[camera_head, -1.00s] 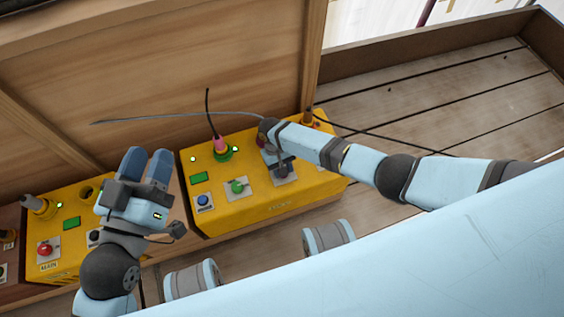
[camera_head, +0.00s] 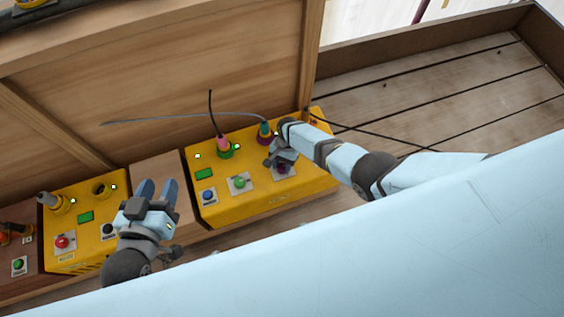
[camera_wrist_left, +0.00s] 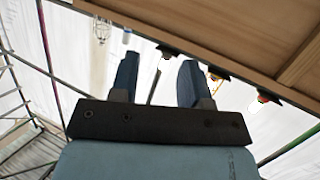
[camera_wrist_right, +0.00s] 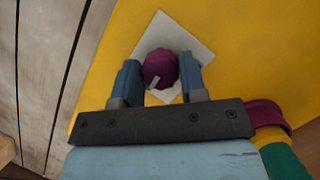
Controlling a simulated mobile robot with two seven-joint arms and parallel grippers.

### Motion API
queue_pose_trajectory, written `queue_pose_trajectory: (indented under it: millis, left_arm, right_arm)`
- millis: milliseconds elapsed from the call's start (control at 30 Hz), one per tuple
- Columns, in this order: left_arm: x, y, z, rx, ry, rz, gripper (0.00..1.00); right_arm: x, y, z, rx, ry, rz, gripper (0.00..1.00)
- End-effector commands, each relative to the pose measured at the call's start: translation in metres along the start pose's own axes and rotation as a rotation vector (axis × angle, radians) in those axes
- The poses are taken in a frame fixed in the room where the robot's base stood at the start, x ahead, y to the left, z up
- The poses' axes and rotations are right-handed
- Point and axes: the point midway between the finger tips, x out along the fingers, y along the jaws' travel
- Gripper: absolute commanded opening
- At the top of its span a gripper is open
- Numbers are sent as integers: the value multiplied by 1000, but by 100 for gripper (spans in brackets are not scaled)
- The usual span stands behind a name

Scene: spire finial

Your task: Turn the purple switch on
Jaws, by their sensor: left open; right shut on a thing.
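The purple switch (camera_wrist_right: 160,66) is a round knob with a pale mark, on a white square plate on the yellow box. It also shows, partly covered by my gripper, in the head view (camera_head: 284,169). My right gripper (camera_wrist_right: 160,75) is shut on this knob, one finger on each side; in the head view it reaches down over the box's right part (camera_head: 280,163). The pale mark points to the lower left in the right wrist view. My left gripper (camera_head: 157,188) is open and empty, between the two yellow boxes; its fingers (camera_wrist_left: 157,80) hold nothing.
The yellow box (camera_head: 250,205) also bears a blue knob (camera_head: 207,195), a green knob (camera_head: 240,182), a pink plug (camera_head: 223,142) and a teal plug (camera_head: 265,130) with cables. Another yellow box (camera_head: 85,240) stands left. A wooden wall (camera_head: 200,70) rises behind.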

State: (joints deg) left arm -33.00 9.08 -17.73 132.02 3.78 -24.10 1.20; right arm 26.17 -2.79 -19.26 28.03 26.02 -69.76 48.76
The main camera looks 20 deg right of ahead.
Motion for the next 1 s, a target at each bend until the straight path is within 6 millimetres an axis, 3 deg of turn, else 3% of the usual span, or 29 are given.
queue_pose_trajectory:
  millis: [300,833,867,933,1000]
  left_arm:
    - [-4,-6,12,5,-64,-20,43]
    - [-4,-8,16,7,-79,-25,43]
    - [-4,-8,16,7,-79,-25,43]
    - [-4,-8,16,6,-80,-25,43]
    - [-4,-7,16,6,-80,-25,43]
  right_arm:
    - [-1,2,-1,103,-3,-40,15]
    - [0,2,-2,121,-2,-47,15]
    - [0,2,-2,121,-2,-47,46]
    - [0,2,-2,120,-3,-48,62]
    - [0,2,-2,120,-3,-48,64]
